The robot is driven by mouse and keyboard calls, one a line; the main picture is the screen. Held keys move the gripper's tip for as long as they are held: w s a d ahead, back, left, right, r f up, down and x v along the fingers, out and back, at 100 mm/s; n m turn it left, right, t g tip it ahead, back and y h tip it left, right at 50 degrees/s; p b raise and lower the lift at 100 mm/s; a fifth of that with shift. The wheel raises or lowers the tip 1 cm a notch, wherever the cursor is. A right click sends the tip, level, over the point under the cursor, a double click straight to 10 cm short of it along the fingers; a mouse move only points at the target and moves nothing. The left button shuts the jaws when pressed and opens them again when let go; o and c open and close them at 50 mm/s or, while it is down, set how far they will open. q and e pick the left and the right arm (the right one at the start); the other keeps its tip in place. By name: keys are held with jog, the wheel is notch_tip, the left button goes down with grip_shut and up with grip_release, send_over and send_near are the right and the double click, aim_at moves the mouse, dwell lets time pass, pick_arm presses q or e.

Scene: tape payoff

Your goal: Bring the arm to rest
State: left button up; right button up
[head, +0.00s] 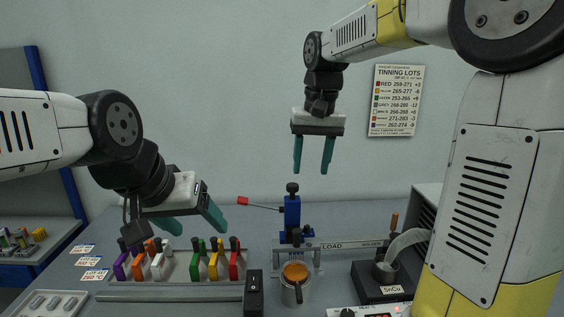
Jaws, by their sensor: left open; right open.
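My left gripper (193,222) is open and empty, tilted down above the left part of the row of coloured clips. My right gripper (313,170) is open and empty, pointing down in the air above the blue post (292,217). Its teal fingers are apart and touch nothing. The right arm comes in from the upper right; its large white link covers the right side of the view.
Coloured clips (214,262) stand in a row on a rail. A metal cup with an orange top (294,274) stands before the post. A pot marked SnCu (383,272) is on the right. A metal tray (48,304) lies front left. A TINNING LOTS chart (397,100) hangs behind.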

jog(key=s+d+f+t, duration=0.2)
jog(key=s+d, duration=0.1)
jog(key=s, duration=0.6)
jog(key=s+d+f+t+y, duration=0.1)
jog(key=s+d+f+t, duration=0.1)
jog(key=s, duration=0.7)
jog(key=shift+d+t, duration=0.3)
jog(key=shift+d, duration=0.15)
